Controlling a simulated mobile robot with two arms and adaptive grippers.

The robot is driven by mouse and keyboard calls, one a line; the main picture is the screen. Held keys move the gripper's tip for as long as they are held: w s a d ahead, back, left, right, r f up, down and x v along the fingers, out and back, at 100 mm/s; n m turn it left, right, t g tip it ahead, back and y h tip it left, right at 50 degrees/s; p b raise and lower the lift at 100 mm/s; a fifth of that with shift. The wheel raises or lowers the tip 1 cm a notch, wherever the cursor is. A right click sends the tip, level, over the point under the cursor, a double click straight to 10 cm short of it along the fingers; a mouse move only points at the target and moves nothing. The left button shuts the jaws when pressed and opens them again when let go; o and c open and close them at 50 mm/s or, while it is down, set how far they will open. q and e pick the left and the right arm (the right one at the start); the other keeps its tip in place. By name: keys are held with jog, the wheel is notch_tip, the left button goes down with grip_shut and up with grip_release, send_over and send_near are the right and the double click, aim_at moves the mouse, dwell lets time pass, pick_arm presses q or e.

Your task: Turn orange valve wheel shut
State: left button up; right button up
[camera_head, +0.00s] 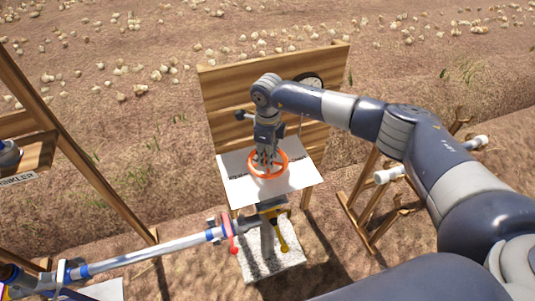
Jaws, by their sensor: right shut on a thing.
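The orange valve wheel (284,170) lies flat above a white panel at the middle of the view. My right gripper (266,163) reaches down onto the wheel from above and is shut on it, near the far side and middle of the ring. The fingertips are small and partly hide the wheel's hub and spokes. My left gripper is not in view.
The white panel (235,189) sits before a wooden backboard (226,98) with a round gauge (312,80). Below it are a pipe (160,245), a yellow handle (281,232) and a pale block (270,262). Wooden frames stand left and right. Onions are scattered over the soil behind.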

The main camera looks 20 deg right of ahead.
jog(key=shift+m, duration=0.4)
jog(key=shift+m+b, duration=0.7)
jog(key=shift+m, duration=0.3)
jog(key=m+b, duration=0.1)
jog(key=m, duration=0.2)
jog(key=shift+m, duration=0.3)
jog(key=m+b, duration=0.2)
jog(key=m, duration=0.4)
jog(key=m+b, duration=0.1)
jog(key=m, duration=0.5)
jog(key=shift+m, duration=0.3)
jog(key=m, duration=0.3)
jog(key=shift+r+m, duration=0.1)
jog(key=shift+m, duration=0.2)
jog(key=shift+w+m, duration=0.1)
jog(key=shift+m, duration=1.4)
jog(key=o, duration=0.8)
